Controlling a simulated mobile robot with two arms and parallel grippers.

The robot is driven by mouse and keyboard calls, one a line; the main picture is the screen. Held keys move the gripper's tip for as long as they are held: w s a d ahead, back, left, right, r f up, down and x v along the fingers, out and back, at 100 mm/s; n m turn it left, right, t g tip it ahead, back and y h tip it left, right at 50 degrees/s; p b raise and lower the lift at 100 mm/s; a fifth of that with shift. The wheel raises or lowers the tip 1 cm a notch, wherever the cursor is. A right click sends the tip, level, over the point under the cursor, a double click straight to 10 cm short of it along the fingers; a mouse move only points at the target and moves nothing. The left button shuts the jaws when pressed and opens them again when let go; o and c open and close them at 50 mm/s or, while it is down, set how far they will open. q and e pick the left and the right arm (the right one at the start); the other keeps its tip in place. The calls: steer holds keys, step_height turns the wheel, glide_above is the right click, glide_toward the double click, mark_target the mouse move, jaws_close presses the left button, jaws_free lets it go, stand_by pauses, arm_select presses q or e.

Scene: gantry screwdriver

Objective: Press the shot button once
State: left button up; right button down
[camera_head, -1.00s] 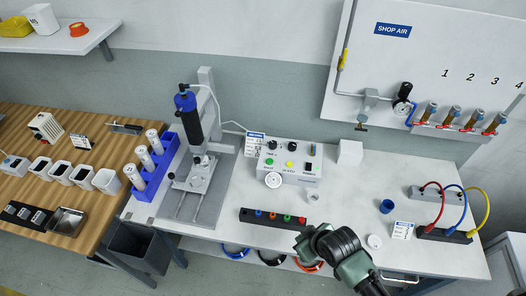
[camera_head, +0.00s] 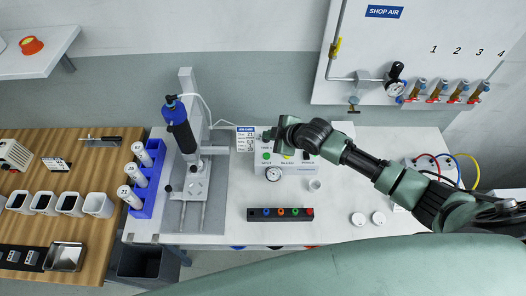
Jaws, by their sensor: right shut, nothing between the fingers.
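The white control box (camera_head: 290,177) stands on the white bench, with a round gauge on its front. The green shot button (camera_head: 266,157) shows on its sloped face, just below my gripper in the picture. My right gripper (camera_head: 267,135) comes in from the right and is shut and empty, over the upper part of the box. It hides the box's knobs and partly covers the yellow button. I see no contact with the green button, but the height of the fingertips above the box is hard to tell. My left gripper is out of view.
A dispensing stand with a black cylinder (camera_head: 181,131) and a blue rack (camera_head: 147,203) of white tubes stand left of the box. A small sign (camera_head: 245,139) is close by the fingertips. A black strip with coloured fittings (camera_head: 253,214) lies in front.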

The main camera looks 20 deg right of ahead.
steer(key=b, duration=0.7)
glide_above(269, 157)
step_height(269, 157, down, 8)
steer(key=shift+a, duration=0.1)
arm_select(q)
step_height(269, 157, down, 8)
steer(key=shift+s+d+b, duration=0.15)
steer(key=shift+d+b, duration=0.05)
steer(key=shift+b, duration=0.25)
arm_select(e)
steer(key=shift+f, duration=0.4)
stand_by(0.7)
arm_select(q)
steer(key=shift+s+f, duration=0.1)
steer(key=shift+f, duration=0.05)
arm_select(e)
steer(key=shift+f, duration=0.4)
arm_select(q)
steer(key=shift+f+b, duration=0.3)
steer(key=shift+b, duration=0.15)
arm_select(e)
steer(key=shift+f, duration=0.5)
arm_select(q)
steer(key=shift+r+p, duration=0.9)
arm_select(e)
steer(key=shift+r, duration=0.85)
